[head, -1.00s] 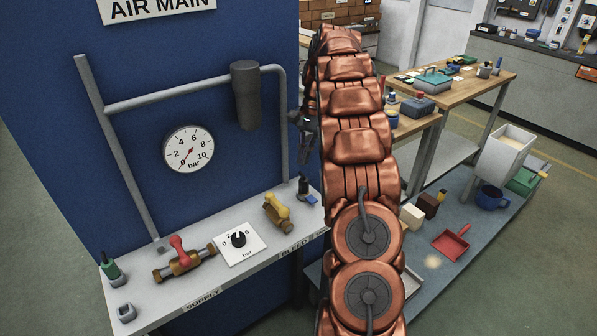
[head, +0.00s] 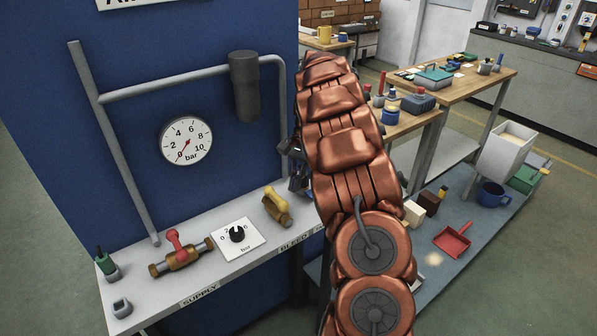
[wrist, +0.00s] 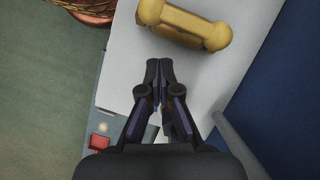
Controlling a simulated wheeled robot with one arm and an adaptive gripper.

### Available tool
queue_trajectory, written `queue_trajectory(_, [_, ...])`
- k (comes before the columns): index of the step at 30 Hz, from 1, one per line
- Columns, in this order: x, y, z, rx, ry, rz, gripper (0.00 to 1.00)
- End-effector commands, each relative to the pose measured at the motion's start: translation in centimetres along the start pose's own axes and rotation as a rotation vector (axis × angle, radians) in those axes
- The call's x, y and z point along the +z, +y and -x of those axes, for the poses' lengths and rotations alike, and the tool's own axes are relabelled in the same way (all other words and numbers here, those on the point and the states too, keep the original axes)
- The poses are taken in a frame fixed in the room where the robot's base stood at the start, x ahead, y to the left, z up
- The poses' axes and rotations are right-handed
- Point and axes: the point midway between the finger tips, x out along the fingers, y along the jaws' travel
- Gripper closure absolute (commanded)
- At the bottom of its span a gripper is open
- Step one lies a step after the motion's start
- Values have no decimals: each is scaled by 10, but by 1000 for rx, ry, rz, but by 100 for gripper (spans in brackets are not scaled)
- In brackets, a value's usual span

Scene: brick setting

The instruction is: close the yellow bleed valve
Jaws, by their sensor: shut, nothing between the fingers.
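The yellow bleed valve (head: 277,206) stands on the grey shelf at the right, behind the BLEED label. Its yellow handle also shows in the wrist view (wrist: 183,24), at the top, lying across the picture. My gripper (wrist: 159,66) is shut and empty over the shelf, with its fingertips pointing at the handle and a small gap between them in the picture. In the head view my gripper (head: 293,160) is partly hidden by my copper arm, just right of and above the valve. I cannot tell its exact height.
On the shelf (head: 205,275) are a black regulator knob (head: 237,234), a red-handled supply valve (head: 175,245) and a green-capped item (head: 106,263). A blue panel (head: 225,40) with a gauge (head: 186,141) and grey pipes rises behind. Wooden workbenches (head: 460,85) stand at the right.

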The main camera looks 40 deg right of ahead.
Motion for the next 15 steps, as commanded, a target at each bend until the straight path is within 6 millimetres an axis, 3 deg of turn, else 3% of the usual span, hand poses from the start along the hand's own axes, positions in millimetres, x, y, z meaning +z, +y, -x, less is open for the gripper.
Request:
queue_trajectory(6, [19,1,-6,3,-2,-1,100])
queue_trajectory(15, [28,0,-10,1,2,1,100])
